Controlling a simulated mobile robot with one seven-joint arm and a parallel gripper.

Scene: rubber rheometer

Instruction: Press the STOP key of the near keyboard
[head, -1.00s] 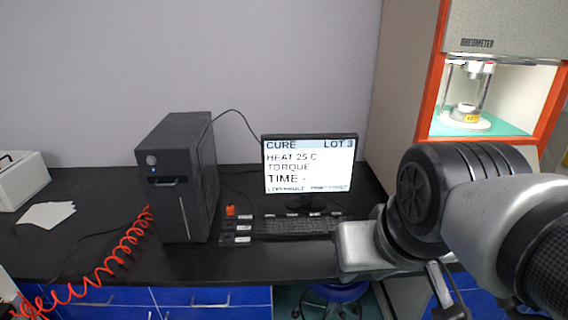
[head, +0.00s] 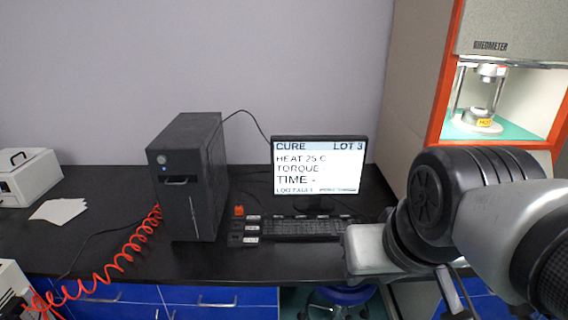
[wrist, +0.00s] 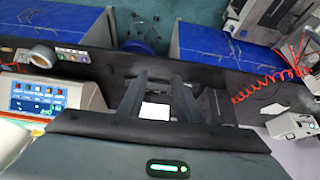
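A dark keyboard (head: 300,230) lies on the black bench (head: 270,262) in front of the monitor (head: 319,166), with small pale labels along its back edge. To its left are dark blocks with pale labels (head: 251,239) and a small orange-red piece (head: 239,211). I cannot read STOP on any key. My gripper is outside the head view, where only my arm shows at the right. In the wrist view my gripper (wrist: 158,80) has its two dark fingers apart, with a white patch between them that I cannot identify. It touches no key that I can see.
A black computer tower (head: 190,180) stands left of the keyboard, with a coiled red cable (head: 125,250) beside it. The rheometer (head: 495,75) is at the right. The wrist view shows a tape roll (wrist: 38,57) and an instrument with a blue screen (wrist: 38,97).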

